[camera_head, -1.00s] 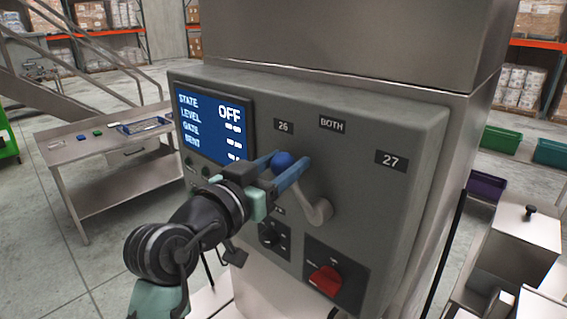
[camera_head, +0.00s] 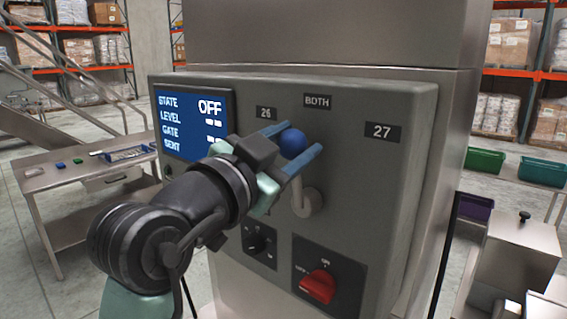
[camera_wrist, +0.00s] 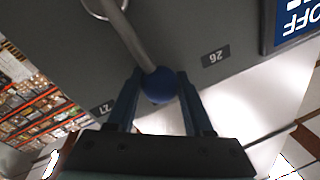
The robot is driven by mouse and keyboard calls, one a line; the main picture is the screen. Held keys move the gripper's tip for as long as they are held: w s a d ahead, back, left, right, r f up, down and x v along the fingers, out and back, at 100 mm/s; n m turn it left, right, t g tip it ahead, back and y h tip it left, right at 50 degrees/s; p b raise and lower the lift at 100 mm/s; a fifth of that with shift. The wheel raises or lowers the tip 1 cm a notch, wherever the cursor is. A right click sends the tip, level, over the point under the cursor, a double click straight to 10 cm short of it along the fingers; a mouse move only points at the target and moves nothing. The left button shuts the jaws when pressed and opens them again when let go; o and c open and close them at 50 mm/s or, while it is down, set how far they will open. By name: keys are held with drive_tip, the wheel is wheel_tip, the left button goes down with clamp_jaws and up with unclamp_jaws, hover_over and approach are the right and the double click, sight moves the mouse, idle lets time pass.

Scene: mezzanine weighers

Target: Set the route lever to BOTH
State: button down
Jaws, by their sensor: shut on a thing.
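The route lever is a grey crank (camera_head: 306,196) on the front of a grey control box, with a blue ball knob (camera_head: 293,143) at its end. It points up and slightly left, with the knob below the gap between the 26 label (camera_head: 266,113) and the BOTH label (camera_head: 317,101). The 27 label (camera_head: 382,132) is to the right. My gripper (camera_head: 302,137) is shut on the blue knob, one finger on each side. The wrist view shows the knob (camera_wrist: 158,85) between the fingers and the lever's shaft (camera_wrist: 128,38).
The box's screen (camera_head: 195,125) reads OFF. A black rotary knob (camera_head: 256,243) and a red switch (camera_head: 318,286) sit below the lever. A steel side table (camera_head: 90,178) stands at left, and bins (camera_head: 485,160) stand at right.

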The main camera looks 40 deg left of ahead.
drive_tip(key=shift+d+m+b, duration=0.4)
drive_tip(key=shift+m, duration=0.1)
drive_tip(key=shift+c, duration=1.5)
unclamp_jaws()
drive_tip(key=shift+s, duration=0.35)
drive_tip(key=s+d+f+b, duration=0.1)
drive_tip(key=s+b, duration=0.3)
drive_tip(key=s, duration=0.8)
drive_tip(key=shift+d, duration=0.35)
